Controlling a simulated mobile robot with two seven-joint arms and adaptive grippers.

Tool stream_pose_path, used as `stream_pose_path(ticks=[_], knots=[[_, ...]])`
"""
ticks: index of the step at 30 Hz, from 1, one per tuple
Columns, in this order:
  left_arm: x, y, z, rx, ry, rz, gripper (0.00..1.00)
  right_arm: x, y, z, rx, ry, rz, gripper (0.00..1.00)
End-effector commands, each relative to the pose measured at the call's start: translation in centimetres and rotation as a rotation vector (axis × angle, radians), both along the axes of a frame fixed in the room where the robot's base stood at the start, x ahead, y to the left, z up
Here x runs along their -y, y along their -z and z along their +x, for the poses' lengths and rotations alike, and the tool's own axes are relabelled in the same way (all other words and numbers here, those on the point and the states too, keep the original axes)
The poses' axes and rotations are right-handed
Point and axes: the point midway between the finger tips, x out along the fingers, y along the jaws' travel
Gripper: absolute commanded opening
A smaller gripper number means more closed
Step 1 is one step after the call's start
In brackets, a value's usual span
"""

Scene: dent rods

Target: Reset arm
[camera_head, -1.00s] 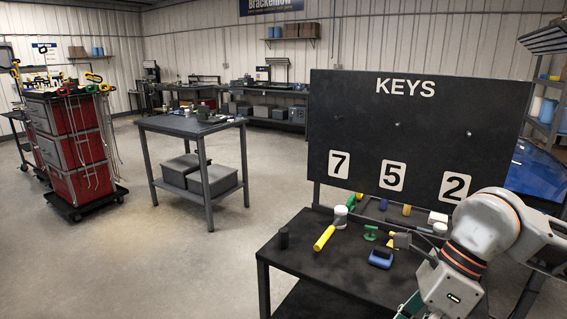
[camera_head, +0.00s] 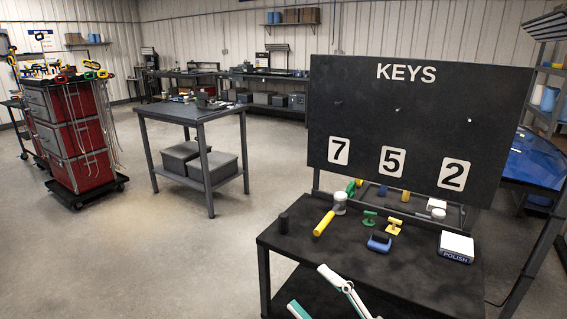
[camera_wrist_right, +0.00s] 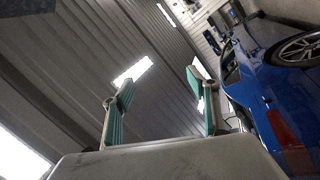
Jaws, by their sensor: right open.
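My right gripper (camera_head: 309,286) shows at the bottom edge of the head view, in front of the black cart. Its pale fingers with teal pads are spread and hold nothing. In the right wrist view its two teal-padded fingers (camera_wrist_right: 161,78) stand apart with empty space between them, seen against a ceiling or wall and a blue car (camera_wrist_right: 262,95). The rest of the right arm is out of the head view. My left gripper is not in view.
The black cart (camera_head: 430,283) carries a yellow-handled tool (camera_head: 324,223), a blue block (camera_head: 379,242), a POLISH box (camera_head: 456,246) and several small items. A KEYS board (camera_head: 420,125) stands behind. A grey table (camera_head: 190,126) and red tool cart (camera_head: 75,130) stand left; floor between is clear.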

Motion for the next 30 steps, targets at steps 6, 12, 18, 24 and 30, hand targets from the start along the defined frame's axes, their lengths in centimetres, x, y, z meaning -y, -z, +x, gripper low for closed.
stream_pose_path(ticks=[6,12,18,24,30], knots=[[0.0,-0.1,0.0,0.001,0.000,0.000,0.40,6.6,13.7,-0.2,-0.521,0.277,0.160,0.59],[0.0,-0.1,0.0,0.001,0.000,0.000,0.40,11.1,25.3,-5.6,-0.914,0.469,0.248,0.59],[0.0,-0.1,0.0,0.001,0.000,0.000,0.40,13.5,32.5,-11.9,-1.176,0.593,0.297,0.59],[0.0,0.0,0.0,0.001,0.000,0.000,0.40,14.2,34.8,-14.5,-1.269,0.634,0.314,0.59],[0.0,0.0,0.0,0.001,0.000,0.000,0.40,14.2,34.8,-14.5,-1.269,0.634,0.314,0.59]])
